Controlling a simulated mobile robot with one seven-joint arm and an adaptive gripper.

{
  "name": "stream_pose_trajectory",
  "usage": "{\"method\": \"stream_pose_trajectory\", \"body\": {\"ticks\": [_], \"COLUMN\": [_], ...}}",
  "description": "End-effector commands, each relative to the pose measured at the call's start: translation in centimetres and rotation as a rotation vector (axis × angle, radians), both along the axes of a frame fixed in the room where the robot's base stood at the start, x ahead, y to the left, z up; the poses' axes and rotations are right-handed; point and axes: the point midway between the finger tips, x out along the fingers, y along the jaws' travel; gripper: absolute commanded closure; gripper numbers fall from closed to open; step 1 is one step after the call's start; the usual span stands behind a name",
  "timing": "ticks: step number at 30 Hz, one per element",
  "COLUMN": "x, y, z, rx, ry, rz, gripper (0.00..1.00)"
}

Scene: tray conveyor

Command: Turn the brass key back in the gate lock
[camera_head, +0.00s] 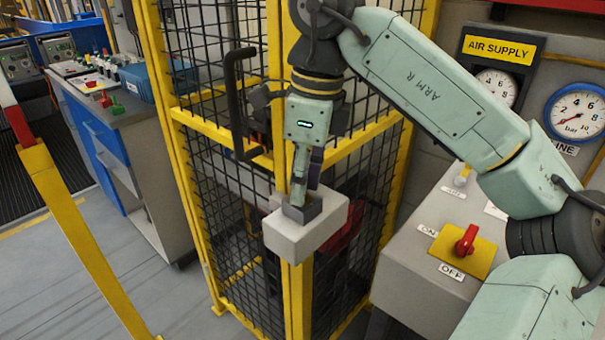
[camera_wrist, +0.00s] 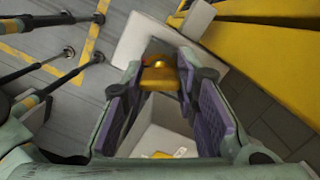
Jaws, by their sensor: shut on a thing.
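The gate lock is a pale grey box (camera_head: 290,238) on the yellow corner post of the mesh cage, with a dark block on its top. My gripper (camera_head: 302,192) points down at that block from above, its fingers just over it. In the wrist view the brass key (camera_wrist: 160,76) shows between the purple-padded fingers of my gripper (camera_wrist: 162,88), which are shut on it.
A black gate handle (camera_head: 236,105) stands left of my wrist, close to the mesh. A grey box with a red rotary switch (camera_head: 466,240) is at the right, below the gauges. A yellow rail (camera_head: 85,235) crosses the left floor near a workbench (camera_head: 125,130).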

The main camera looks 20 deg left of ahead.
Motion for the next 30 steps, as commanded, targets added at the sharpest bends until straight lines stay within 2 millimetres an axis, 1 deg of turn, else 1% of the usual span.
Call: {"method": "stream_pose_trajectory", "body": {"ticks": [3,14,30], "x": [-0.01,-0.01,-0.01], "y": [0.03,0.03,0.02], "z": [0.04,0.06,0.07], "rx": [0.001,0.001,0.000], "ry": [0.001,0.000,0.000], "rz": [0.028,0.043,0.273], "gripper": [1.00,1.00,1.00]}}
